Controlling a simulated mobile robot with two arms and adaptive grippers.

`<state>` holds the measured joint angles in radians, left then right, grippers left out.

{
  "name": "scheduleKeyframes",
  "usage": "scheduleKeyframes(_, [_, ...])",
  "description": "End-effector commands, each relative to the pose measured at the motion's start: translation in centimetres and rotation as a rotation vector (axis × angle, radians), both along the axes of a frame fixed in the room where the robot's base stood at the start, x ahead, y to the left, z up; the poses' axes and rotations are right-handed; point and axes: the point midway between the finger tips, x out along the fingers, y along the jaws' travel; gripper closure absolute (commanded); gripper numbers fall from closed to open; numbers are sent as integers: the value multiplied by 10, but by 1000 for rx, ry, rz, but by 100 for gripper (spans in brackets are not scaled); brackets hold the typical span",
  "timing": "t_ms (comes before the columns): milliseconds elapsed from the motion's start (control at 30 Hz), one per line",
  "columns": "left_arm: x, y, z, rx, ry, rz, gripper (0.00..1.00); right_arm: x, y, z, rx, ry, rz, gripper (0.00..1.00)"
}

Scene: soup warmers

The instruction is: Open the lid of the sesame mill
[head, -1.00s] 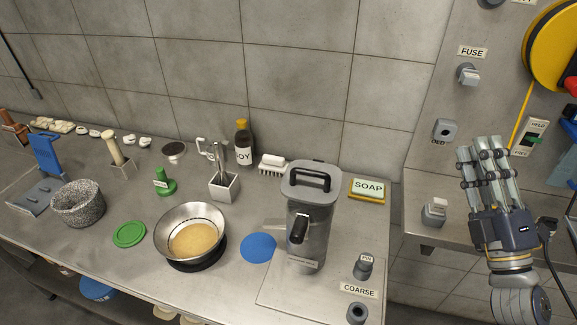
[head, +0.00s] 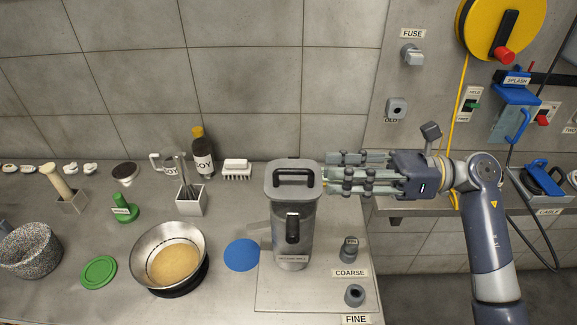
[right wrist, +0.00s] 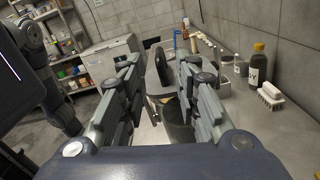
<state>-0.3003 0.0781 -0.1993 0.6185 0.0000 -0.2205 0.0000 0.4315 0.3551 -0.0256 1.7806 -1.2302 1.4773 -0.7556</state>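The sesame mill (head: 292,235) is a tall grey see-through jug standing on a steel plate on the counter. Its grey lid (head: 277,190) is on and has a black loop handle (head: 294,174). The handle also shows in the right wrist view (right wrist: 162,66), between my fingers. My right gripper (head: 328,172) comes in level from the right, its fingertips at or very near the lid's right edge; I cannot tell if they touch. In the right wrist view the fingers (right wrist: 158,74) are spread with a gap between them. My left gripper is not in view.
Knobs labelled COARSE (head: 349,250) and FINE (head: 354,295) stand right of the mill. A steel bowl (head: 143,242) of pale grain, a blue disc (head: 241,255) and a soy bottle (head: 203,155) are to the left. A wall panel with a FUSE switch (head: 411,54) is behind right.

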Motion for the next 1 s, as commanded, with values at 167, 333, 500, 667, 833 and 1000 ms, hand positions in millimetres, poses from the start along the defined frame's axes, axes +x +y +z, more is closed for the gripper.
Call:
scheduleKeyframes(167, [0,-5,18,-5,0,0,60,-1,37,6,7,1,4,70])
scheduleKeyframes(333, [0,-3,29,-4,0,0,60,-1,65,5,6,3,1,70])
scheduleKeyframes(500, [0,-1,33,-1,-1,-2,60,-1,82,3,5,2,1,70])
scheduleKeyframes(667, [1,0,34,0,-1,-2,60,0,86,1,3,1,-1,70])
scheduleKeyframes(833, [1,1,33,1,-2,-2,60,0,86,1,3,1,-1,70])
scheduleKeyframes(1000, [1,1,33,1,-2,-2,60,0,86,1,3,1,-1,100])
